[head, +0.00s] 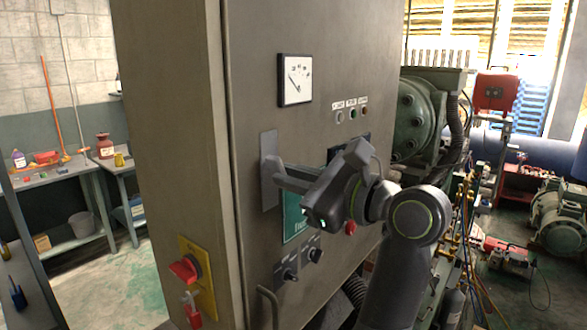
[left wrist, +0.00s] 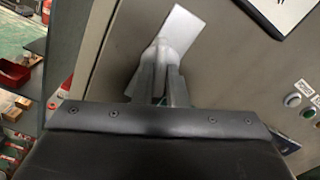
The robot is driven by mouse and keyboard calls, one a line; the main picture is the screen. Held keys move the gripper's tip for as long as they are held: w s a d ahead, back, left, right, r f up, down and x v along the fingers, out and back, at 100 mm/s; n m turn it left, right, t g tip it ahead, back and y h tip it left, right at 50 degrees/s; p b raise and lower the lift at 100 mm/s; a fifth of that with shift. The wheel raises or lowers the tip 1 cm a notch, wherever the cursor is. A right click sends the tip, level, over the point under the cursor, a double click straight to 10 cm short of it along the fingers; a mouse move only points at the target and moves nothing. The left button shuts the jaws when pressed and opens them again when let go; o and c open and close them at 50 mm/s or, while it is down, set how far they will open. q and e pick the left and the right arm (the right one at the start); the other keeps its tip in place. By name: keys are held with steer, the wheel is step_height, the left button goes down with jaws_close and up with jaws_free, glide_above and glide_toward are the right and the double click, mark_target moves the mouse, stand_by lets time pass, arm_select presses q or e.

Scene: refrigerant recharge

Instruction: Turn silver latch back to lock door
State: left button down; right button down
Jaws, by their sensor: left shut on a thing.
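The silver latch (head: 268,168) is a flat plate with a handle on the left part of the grey cabinet door (head: 330,30). The door looks flush with its frame. My left gripper (head: 290,180) is shut on the latch handle, which sticks out to the right in the head view. The left wrist view shows the latch plate (left wrist: 186,28) above and my left gripper's fingers (left wrist: 165,85) closed around the handle; the grip partly hides it. My right gripper is not in view.
A red rotary switch (head: 185,268) on a yellow plate sits on the cabinet frame to the left. A gauge (head: 295,80), small indicator lights (head: 351,115) and black knobs (head: 290,274) are on the door. Green machinery (head: 415,115) stands to the right. Workbenches stand far left.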

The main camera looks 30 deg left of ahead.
arm_select(q)
steer(key=shift+f+m, duration=0.1)
steer(key=shift+m, duration=0.2)
steer(key=shift+m+p, duration=1.45)
steer(key=shift+m, duration=0.35)
steer(key=c, duration=1.7)
jaws_free()
steer(key=shift+o, duration=0.8)
steer(key=d+b, duration=0.9)
steer(key=shift+s, duration=0.3)
